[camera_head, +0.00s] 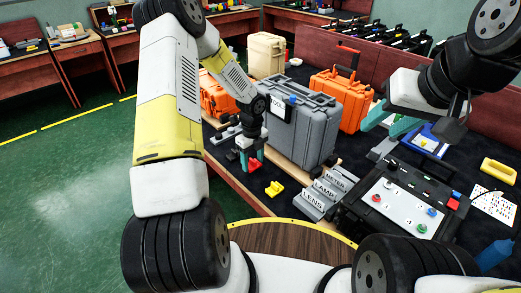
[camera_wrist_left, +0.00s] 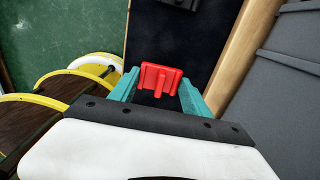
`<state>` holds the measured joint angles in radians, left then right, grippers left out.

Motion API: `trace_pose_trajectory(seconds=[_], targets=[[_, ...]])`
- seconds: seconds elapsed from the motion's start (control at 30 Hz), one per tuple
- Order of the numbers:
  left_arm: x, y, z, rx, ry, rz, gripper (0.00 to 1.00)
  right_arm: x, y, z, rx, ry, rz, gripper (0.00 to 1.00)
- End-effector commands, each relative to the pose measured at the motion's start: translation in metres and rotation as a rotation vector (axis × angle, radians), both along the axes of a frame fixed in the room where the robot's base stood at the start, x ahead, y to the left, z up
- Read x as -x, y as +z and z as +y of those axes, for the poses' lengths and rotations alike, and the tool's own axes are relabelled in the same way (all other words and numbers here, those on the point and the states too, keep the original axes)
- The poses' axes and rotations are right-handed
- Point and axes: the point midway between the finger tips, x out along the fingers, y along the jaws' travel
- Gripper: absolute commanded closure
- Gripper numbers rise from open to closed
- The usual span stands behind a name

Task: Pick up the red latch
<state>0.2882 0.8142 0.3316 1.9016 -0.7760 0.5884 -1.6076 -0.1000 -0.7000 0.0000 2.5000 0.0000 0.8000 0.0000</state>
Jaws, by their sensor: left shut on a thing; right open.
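The red latch (camera_wrist_left: 158,79) sits between the two teal fingertips of my left gripper (camera_wrist_left: 157,90) in the left wrist view, with dark table surface beyond it. In the head view the left gripper (camera_head: 250,160) points down at the table's left part, beside the large grey case. The red latch (camera_head: 254,165) shows there at the fingertips, partly covered by them. The left gripper is shut on it; I cannot tell how far it is above the table. My right gripper (camera_head: 389,120) is open and empty, above the right part of the table.
The grey case (camera_head: 313,138) stands close right of my left gripper. A yellow part (camera_head: 274,188) lies in front, near grey labelled blocks (camera_head: 326,194). A black control panel (camera_head: 400,207) is further right. Orange cases (camera_head: 340,93) stand behind. Dark table surface around the yellow part is clear.

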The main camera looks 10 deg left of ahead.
Motion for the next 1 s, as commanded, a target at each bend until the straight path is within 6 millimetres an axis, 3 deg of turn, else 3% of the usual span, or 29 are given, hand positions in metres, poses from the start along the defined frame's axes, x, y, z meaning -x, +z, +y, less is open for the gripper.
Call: trace_pose_trajectory(seconds=[0.6,0.8,1.0], targets=[[0.114,0.016,-0.06,0.0,-0.005,0.0,0.84,0.0,0.0,0.0,0.0,0.0,0.0,0.57],[0.134,0.018,-0.071,0.0,-0.003,0.0,0.84,0.0,0.0,0.0,0.0,0.0,0.0,0.57],[0.141,0.024,-0.074,0.0,0.001,-0.002,0.84,0.0,0.0,0.0,0.0,0.0,0.0,0.57]])
